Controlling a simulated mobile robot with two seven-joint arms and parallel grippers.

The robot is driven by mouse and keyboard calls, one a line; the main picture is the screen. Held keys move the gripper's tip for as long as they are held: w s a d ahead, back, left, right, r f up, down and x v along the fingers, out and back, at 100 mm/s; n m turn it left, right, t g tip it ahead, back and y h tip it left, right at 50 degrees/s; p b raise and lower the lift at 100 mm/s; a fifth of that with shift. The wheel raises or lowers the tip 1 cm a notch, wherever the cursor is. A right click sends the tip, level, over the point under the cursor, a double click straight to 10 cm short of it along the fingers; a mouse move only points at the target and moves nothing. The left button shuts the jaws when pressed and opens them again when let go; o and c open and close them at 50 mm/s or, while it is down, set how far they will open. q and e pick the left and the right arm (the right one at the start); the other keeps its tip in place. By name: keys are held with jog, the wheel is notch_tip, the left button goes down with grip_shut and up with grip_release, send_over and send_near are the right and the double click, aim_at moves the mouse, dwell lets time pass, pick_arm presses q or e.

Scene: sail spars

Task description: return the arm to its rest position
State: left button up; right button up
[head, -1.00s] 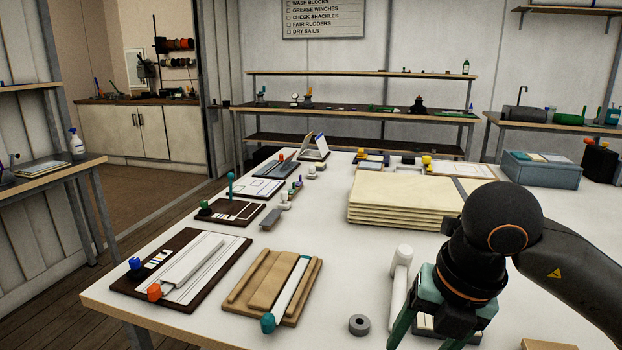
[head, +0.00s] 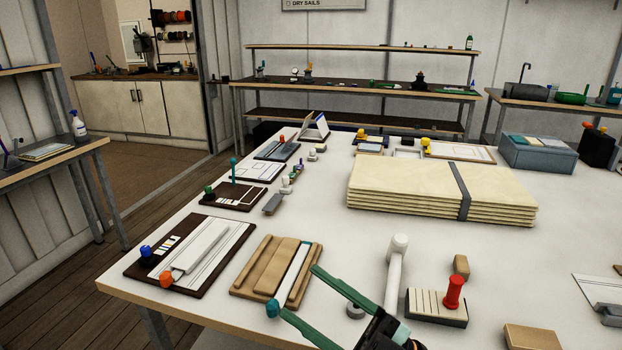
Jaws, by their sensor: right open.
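My right gripper (head: 299,290) comes in from the bottom edge, with its two green fingers spread and pointing up and left. It is open, and no object shows between the fingers. Its fingertips appear over the right side of the wooden tray (head: 262,270), close to the teal-capped white spar (head: 291,270) on it. I cannot tell the height of the fingers above the table. Only the fingers and dark gripper body show; the rest of the right arm is out of the picture. My left gripper does not show.
A white mallet-shaped piece (head: 396,270) and a grey ring (head: 355,310) lie by the gripper. Right of them are a block with a red-handled stamp (head: 453,292) and small wooden blocks. A strapped stack of cream sheets (head: 410,195) lies behind.

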jog(key=w+d+f+m+t+h+p, duration=0.1)
jog(key=w+d+f+m+t+h, duration=0.1)
jog(key=d+f+m+t+h, duration=0.45)
jog(key=w+d+f+m+t+h+p, duration=0.15)
jog(key=d+f+m+h, duration=0.25)
jog(key=f+m+h, duration=0.7)
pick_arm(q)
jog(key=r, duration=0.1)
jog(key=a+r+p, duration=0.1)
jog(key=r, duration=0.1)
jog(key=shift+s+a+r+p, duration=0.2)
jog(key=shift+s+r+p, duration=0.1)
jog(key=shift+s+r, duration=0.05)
pick_arm(e)
jog(key=s+d+f+m+g+h, duration=0.1)
jog(key=s+d+f+g, duration=0.1)
jog(key=s+f, duration=0.5)
jog(key=s+d+f+m+g+h, duration=0.2)
jog(key=s+f+g, duration=0.3)
jog(key=s+f, duration=0.3)
notch_tip(320, 180, down, 4)
jog(key=shift+s+d+f, duration=0.2)
jog(key=shift+s+d, duration=0.05)
jog(key=shift+d, duration=0.6)
